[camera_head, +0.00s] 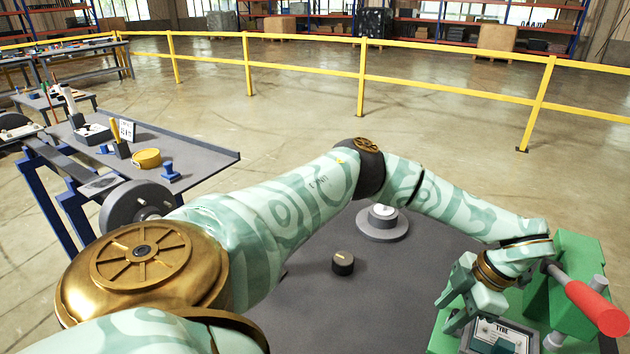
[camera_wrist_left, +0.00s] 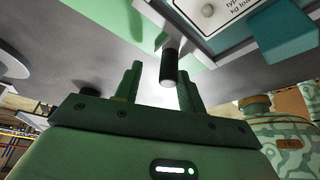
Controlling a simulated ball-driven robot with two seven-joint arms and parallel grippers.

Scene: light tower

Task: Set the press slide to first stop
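The green press (camera_head: 565,270) stands at the right of the head view, with a red-gripped lever (camera_head: 597,308) and a framed label plate (camera_head: 503,338) at its front. My left gripper (camera_head: 455,308) reaches down beside that plate. In the left wrist view, a short dark peg (camera_wrist_left: 169,68), perhaps the slide's knob, shows between the two green fingers of my left gripper (camera_wrist_left: 160,88). Gaps show beside the peg, so the fingers look open around it or just short of it. The slide's stops cannot be made out. My right gripper is not in view.
A dark round knob (camera_head: 343,263) and a grey round base with a white top (camera_head: 382,222) are on the dark table (camera_head: 330,310). A blue-legged bench (camera_head: 205,155) with small tools stands at left. A yellow railing (camera_head: 360,80) runs behind.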

